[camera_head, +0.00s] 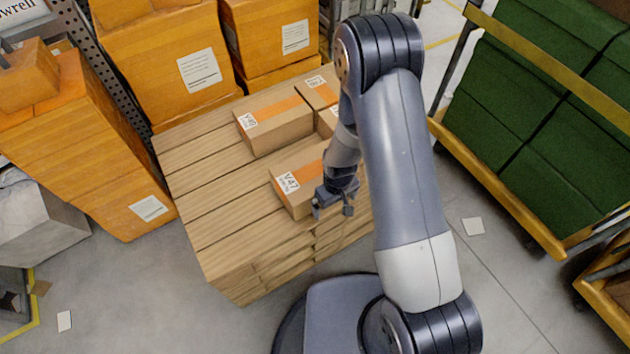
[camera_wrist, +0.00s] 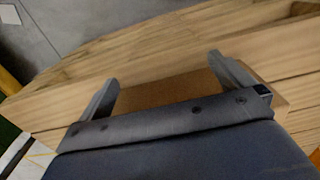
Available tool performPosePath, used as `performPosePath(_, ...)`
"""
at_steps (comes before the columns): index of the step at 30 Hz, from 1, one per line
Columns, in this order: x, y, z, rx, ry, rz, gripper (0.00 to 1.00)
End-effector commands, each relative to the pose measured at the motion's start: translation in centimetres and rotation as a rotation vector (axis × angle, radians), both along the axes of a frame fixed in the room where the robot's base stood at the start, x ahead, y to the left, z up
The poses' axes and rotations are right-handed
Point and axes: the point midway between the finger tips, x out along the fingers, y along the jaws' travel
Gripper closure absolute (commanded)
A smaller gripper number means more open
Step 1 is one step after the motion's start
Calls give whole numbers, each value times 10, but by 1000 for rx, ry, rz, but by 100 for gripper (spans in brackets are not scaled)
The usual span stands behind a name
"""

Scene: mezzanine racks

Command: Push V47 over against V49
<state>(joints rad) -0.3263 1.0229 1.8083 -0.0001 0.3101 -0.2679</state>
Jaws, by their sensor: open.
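The V47 box (camera_head: 290,196) is a cardboard carton with an orange band and a white label, lying on the stacked wooden pallets (camera_head: 215,220) near their front edge. A larger carton (camera_head: 275,130), whose label seems to read V49, lies farther back, with bare boards between the two. My gripper (camera_head: 333,206) is open at the near right side of V47, fingers pointing down, and covers part of that box. In the wrist view, brown cardboard (camera_wrist: 165,92), apparently V47, shows between and behind the open fingers (camera_wrist: 164,70). I cannot tell whether they touch it.
Orange box stacks (camera_head: 75,145) stand left and behind (camera_head: 165,65). A yellow-framed cart with green boxes (camera_head: 530,110) is at right. The pallet's left side is bare.

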Motion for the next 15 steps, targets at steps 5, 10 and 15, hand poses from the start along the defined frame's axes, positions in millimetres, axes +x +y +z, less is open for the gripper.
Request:
performPosePath(5, 0, 0, -2, 0, 0, 0, 0)
performPosePath(10, 0, 0, -2, 0, 0, 0, 0)
performPosePath(15, 3, 2, -2, 0, 0, 0, 0)
